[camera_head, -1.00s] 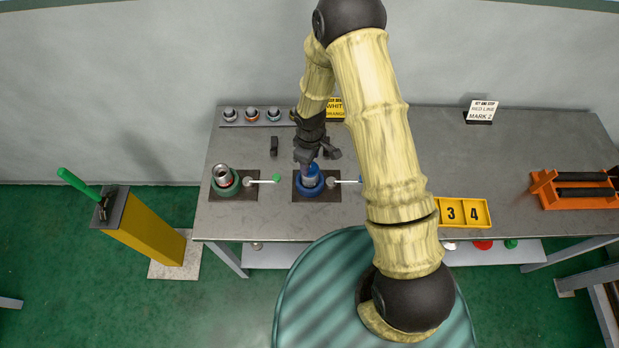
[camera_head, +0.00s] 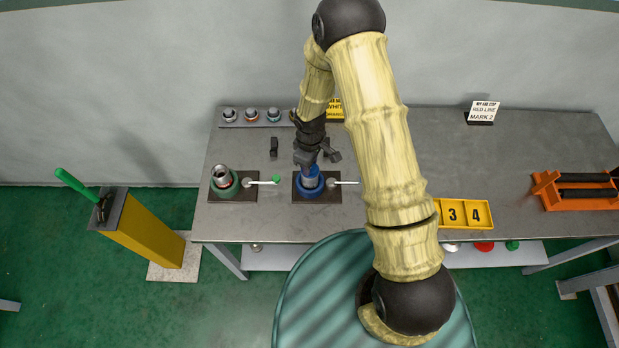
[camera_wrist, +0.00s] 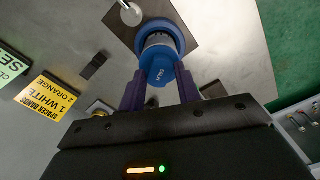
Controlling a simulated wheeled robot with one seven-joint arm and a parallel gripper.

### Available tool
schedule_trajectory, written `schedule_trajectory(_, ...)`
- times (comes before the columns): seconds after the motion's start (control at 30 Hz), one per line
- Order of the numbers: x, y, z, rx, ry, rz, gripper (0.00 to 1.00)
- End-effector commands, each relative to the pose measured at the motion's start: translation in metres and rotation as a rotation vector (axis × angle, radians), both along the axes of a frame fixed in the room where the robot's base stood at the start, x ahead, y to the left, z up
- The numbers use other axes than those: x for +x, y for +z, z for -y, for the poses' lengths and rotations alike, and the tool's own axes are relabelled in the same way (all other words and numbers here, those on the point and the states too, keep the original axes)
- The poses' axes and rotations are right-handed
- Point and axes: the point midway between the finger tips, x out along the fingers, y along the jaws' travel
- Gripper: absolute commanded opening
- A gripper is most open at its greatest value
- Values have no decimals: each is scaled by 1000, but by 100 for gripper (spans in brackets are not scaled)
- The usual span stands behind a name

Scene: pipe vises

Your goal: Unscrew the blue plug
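The blue plug (camera_wrist: 160,73) sits at the top end of a grey pipe piece (camera_wrist: 158,42), which stands in the blue vise (camera_wrist: 176,27). In the head view the blue vise (camera_head: 298,186) is on a dark plate near the bench's front edge, with the pipe piece (camera_head: 311,178) upright in it. My gripper (camera_wrist: 160,78) is over it, its two purple fingers on opposite sides of the plug. The plug fills the gap between the fingertips, so it looks shut on the plug. In the head view my gripper (camera_head: 312,162) hides the plug's top.
A green vise (camera_head: 223,187) with a pipe piece stands left of the blue one; a white lever (camera_head: 262,182) lies between them. Several small fittings (camera_head: 252,115) sit at the back left. A yellow numbered tray (camera_head: 464,214) and orange rack (camera_head: 575,190) are right.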

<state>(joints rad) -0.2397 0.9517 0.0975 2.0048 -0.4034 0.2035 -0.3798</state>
Motion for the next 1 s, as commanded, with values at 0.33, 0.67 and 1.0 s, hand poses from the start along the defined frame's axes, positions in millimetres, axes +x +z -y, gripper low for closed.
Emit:
schedule_trajectory(0.33, 0, -2, 0, -1, -193, 1, 5)
schedule_trajectory(0.67, 0, -1, 0, 0, -746, 1, 5)
schedule_trajectory(1.0, 0, 1, 0, -1, -1248, 0, 5)
